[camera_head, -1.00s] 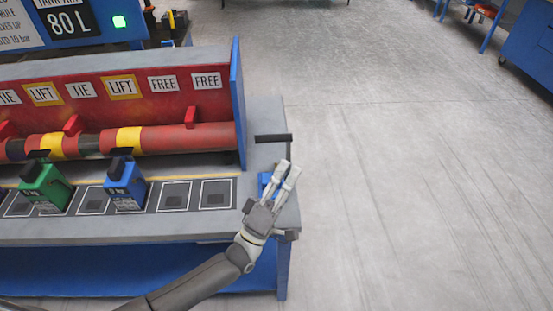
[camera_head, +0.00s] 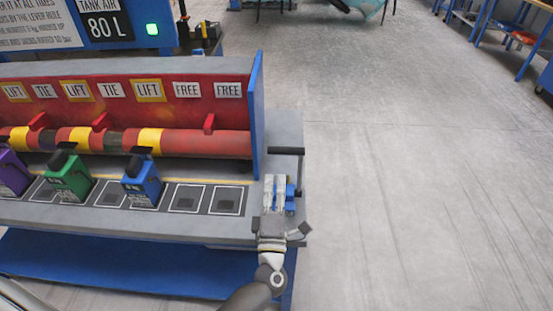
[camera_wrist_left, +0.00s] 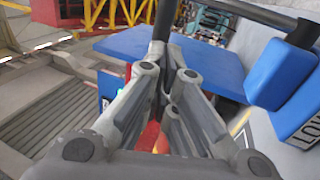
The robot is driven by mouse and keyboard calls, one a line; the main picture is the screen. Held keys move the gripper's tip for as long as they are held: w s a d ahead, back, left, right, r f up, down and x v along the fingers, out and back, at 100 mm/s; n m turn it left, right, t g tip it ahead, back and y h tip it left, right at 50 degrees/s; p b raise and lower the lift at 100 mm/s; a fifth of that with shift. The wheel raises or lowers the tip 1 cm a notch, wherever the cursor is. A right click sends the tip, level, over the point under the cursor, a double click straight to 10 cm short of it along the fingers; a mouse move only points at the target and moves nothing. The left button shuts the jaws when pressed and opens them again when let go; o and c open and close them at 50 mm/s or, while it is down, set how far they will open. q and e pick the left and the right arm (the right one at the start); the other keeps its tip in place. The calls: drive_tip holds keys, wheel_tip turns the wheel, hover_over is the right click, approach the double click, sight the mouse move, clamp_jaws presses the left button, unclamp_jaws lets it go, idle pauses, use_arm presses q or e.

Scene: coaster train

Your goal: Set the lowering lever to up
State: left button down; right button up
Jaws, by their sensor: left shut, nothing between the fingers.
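The lever (camera_head: 286,151) at the right end of the bench has a dark crossbar and a blue base (camera_head: 291,196). In the left wrist view its dark bar (camera_wrist_left: 250,12) runs across the top right, and a dark upright part stands by my fingertips. My left gripper (camera_head: 274,181) is shut and empty, with its fingers pointing away over the bench's end, just left of the blue base and short of the crossbar. It also shows in the left wrist view (camera_wrist_left: 164,62). Whether the fingertips touch the lever I cannot tell. My right gripper is out of view.
The bench (camera_head: 120,220) carries a red cylinder (camera_head: 205,143) with yellow bands. Purple, green (camera_head: 68,178) and blue (camera_head: 143,180) weights stand on marked squares left of my gripper. A blue end plate (camera_head: 257,112) stands behind it. The floor to the right is clear.

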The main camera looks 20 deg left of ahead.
use_arm(q)
drive_tip(key=p+x, duration=0.1)
drive_tip(key=x, duration=0.5)
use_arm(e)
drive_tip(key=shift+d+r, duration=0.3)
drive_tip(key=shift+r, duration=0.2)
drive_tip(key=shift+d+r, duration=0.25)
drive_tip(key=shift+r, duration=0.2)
use_arm(q)
drive_tip(key=p, duration=0.2)
drive_tip(key=w+g+p, duration=0.1)
drive_tip(key=p, duration=0.1)
drive_tip(key=shift+w+a+g, duration=0.25)
drive_tip(key=shift+g, duration=0.05)
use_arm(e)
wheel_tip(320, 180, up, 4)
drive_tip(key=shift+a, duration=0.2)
use_arm(q)
drive_tip(key=shift+f, duration=0.1)
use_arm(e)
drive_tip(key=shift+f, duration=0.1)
